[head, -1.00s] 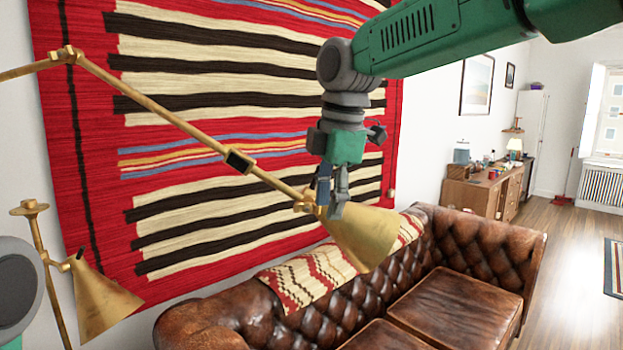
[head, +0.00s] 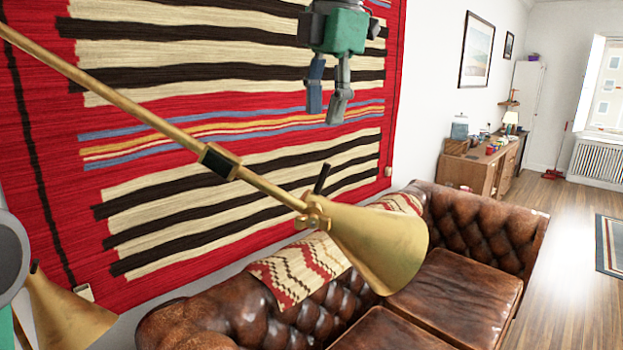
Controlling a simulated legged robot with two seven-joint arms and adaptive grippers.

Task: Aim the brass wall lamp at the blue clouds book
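The brass wall lamp has a long arm (head: 130,110) running from the upper left down to a cone shade (head: 375,240). The shade is in the middle of the head view, with its wide end toward the lower right, over the sofa. A short black handle (head: 322,179) stands up at the shade's joint. My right gripper (head: 325,112) hangs above the handle, fingers down and apart, holding nothing. It is clear of the lamp in the picture. My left gripper is out of view. I cannot pick out a blue clouds book.
A second brass shade (head: 65,312) is at the lower left. A brown leather sofa (head: 455,290) with a patterned throw (head: 300,268) stands below the lamp. A striped red rug (head: 240,215) hangs on the wall behind. A wooden desk (head: 480,170) with small items is farther back. The floor at right is open.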

